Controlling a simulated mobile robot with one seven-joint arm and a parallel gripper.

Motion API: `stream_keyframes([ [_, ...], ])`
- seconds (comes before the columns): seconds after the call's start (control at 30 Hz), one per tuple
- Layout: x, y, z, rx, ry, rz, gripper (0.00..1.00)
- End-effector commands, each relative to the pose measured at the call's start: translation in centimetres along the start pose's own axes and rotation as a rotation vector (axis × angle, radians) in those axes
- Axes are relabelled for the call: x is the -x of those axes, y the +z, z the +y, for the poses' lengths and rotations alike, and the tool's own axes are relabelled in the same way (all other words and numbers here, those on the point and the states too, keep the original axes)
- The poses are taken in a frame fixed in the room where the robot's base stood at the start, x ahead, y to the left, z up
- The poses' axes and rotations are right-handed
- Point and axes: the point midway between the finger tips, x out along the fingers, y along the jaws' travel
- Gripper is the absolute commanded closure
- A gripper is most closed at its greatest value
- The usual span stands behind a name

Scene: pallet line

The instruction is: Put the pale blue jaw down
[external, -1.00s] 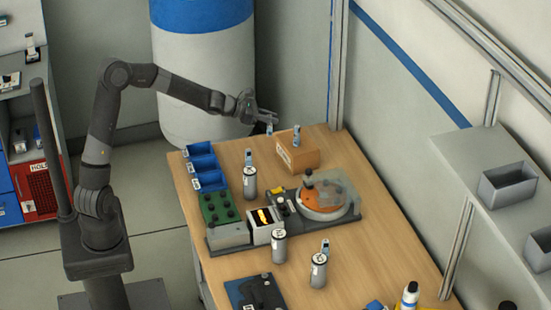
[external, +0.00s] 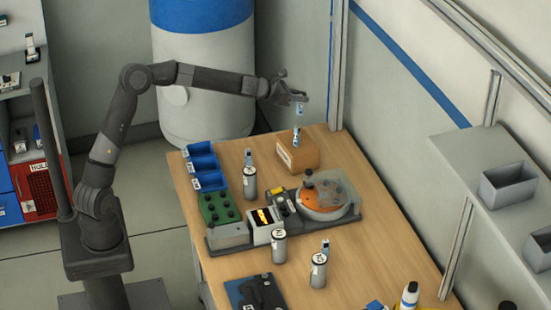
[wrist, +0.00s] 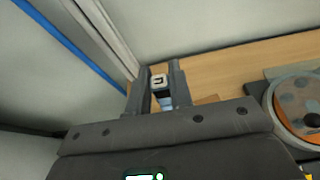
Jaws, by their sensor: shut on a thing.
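My gripper (external: 300,98) is shut on the pale blue jaw (external: 299,110), a small upright piece hanging below the fingers. The jaw is above the wooden block (external: 306,157) at the table's far end, and a gap shows between it and the block. Another small blue and white piece (external: 296,136) stands on the block, just below the held one. In the wrist view the held jaw (wrist: 160,84) sits between the two fingers (wrist: 159,88), with a light marked end showing. The block is mostly hidden there by my gripper.
Blue bins (external: 210,180) line the table's left edge. A machine with an orange disc (external: 318,198) stands mid-table. Grey cylinders (external: 279,247) stand around it, some with small blue pieces by them. A metal post (external: 337,70) rises behind the block. Bare wood lies right of the machine.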

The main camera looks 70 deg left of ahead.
Motion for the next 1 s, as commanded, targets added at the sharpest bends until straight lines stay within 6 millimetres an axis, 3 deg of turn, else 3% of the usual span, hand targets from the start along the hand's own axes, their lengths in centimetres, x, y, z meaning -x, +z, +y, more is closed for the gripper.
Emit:
stream_keyframes([
  [0.17, -0.2, 0.2, 0.1, 0.001, 0.005, -0.001, 1.0],
  [0.5, -1.1, -1.7, -0.5, -0.003, -0.004, 0.016, 1.0],
  [0.73, -1.0, -1.8, -0.1, -0.002, 0.005, -0.004, 1.0],
  [1.0, -2.2, -4.8, 0.1, 0.002, 0.005, 0.0, 1.0],
])
